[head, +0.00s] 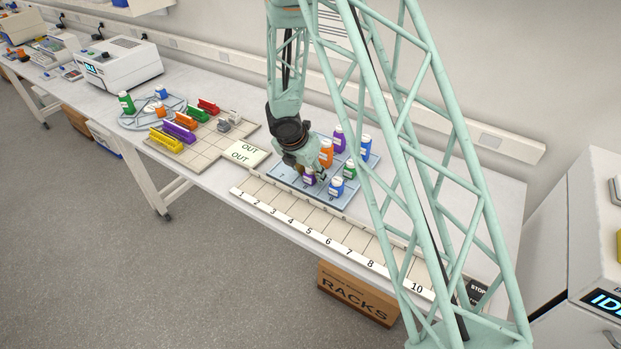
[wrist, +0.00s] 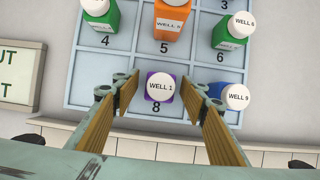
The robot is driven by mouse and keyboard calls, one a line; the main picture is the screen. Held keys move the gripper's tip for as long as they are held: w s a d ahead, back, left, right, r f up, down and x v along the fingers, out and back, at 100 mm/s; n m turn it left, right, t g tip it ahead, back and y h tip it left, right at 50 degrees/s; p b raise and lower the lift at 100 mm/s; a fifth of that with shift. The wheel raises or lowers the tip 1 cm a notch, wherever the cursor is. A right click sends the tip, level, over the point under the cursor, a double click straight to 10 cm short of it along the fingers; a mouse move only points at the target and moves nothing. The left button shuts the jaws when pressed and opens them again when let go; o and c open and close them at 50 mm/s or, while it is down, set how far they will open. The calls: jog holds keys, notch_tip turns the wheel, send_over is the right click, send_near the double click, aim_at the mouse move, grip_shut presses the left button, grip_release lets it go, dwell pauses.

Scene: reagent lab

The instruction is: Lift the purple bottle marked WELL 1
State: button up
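The purple bottle marked WELL 1 (wrist: 160,87) stands upright in the cell numbered 8 of a grey-blue gridded tray (wrist: 84,84). Its white cap faces the wrist camera. In the head view the same small purple bottle (head: 309,179) shows below my gripper (head: 311,174), partly hidden by it. In the wrist view my gripper (wrist: 163,92) is open, with one finger to the left of the bottle and one to the right. A gap shows on both sides; the fingers' height against the bottle is hard to judge.
A blue bottle marked WELL 9 (wrist: 234,97) stands close beside the right finger. An orange bottle (wrist: 172,20) and two green ones, left (wrist: 99,24) and right (wrist: 233,31), stand in the row behind. A numbered strip (head: 300,226) runs along the front.

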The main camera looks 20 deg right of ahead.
aim_at(312, 176)
jog(key=shift+c, duration=0.7)
jog(key=c, duration=0.8)
jog(key=shift+r, duration=0.1)
jog(key=shift+r+p, duration=0.45)
jog(key=shift+r, duration=1.25)
jog(key=shift+s+b, duration=0.65)
jog(key=shift+s, duration=0.55)
jog(key=s+b, duration=0.1)
jog(key=s, duration=0.3)
jog(key=s+r+b, duration=0.1)
jog(key=s+b, duration=0.1)
jog(key=s, duration=0.3)
jog(key=s+b, duration=0.2)
jog(key=s, duration=0.2)
jog(key=shift+s+r, duration=0.15)
jog(key=shift+s, duration=0.15)
